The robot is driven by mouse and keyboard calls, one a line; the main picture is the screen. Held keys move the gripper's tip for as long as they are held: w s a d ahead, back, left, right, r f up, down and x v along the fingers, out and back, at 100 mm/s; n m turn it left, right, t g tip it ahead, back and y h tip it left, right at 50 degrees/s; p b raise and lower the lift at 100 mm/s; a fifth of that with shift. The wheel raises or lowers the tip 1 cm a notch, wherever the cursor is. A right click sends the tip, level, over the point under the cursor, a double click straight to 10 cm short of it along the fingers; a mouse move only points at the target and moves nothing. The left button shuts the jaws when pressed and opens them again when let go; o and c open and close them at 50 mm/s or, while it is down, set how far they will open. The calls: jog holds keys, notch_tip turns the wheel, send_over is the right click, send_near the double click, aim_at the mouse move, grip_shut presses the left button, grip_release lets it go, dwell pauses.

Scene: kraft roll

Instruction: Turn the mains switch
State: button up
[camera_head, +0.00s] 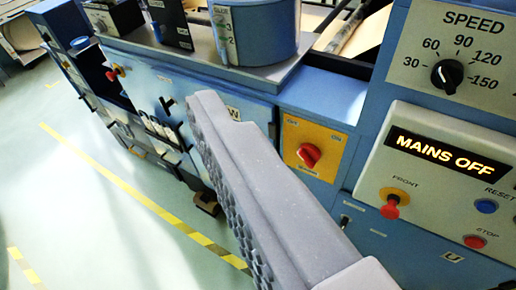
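The mains switch appears to be the red rotary knob (309,155) on a yellow plate (327,142), set in the machine's blue front right of centre; the small lettering on the plate is too small to read. A display (440,154) on the control panel reads "MAINS OFF". My gripper (210,108) shows as one long grey textured finger reaching up and left from the bottom. In the picture its tip is left of the switch and apart from the knob. A second finger is not distinguishable, so the opening cannot be judged. Nothing held is visible.
The control panel (385,152) at the right carries a red FRONT button (391,206), a blue RESET button (486,206) and a red STOP button (474,241). A SPEED dial (447,76) sits above. Open green floor (90,220) with yellow tape lies at the left.

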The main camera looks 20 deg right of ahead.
aim_at(305, 162)
jog(key=w+d+f+m+t+h+b, duration=0.3)
jog(key=w+f+m, duration=0.7)
jog(key=w+f, duration=1.05)
jog(key=d+f+m+g+h, duration=0.3)
jog(key=d+f+h, duration=0.1)
jog(key=f, duration=0.6)
jog(key=d+f+m+g+h, duration=0.3)
jog(key=d+f+h, duration=0.15)
jog(key=f, duration=0.45)
jog(key=d+f+m+g+h, duration=0.25)
jog(key=d+f+h, duration=0.2)
jog(key=f, duration=0.55)
jog(key=x, duration=1.3)
jog(key=shift+w+d, duration=0.2)
jog(key=shift+w, duration=0.2)
